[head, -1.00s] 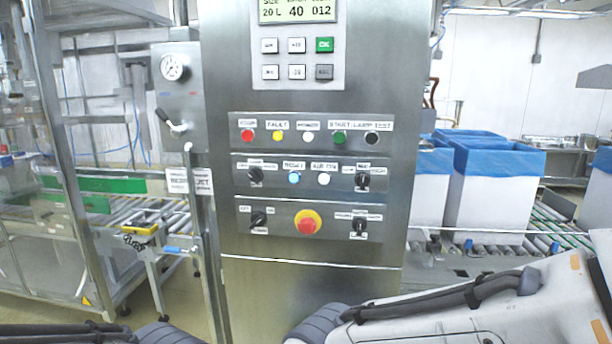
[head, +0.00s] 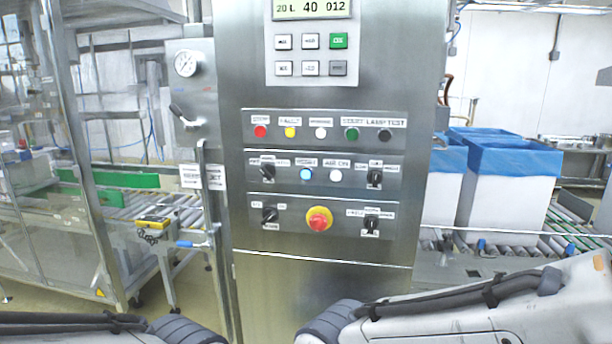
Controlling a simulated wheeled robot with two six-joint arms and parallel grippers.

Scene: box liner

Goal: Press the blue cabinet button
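The blue button (head: 306,174) is a small round button in the middle row of the steel control cabinet (head: 290,270), under a label and left of a white button (head: 336,176). Nothing touches or covers it. My two arms show only as links along the bottom edge, left and right, below and apart from the button panel. Neither gripper's fingers are in the picture.
A red emergency stop (head: 319,219) on a yellow ring sits below the blue button. Black rotary switches (head: 267,172) flank the rows. A roller conveyor (head: 150,215) lies left. White boxes with blue liners (head: 506,180) stand right.

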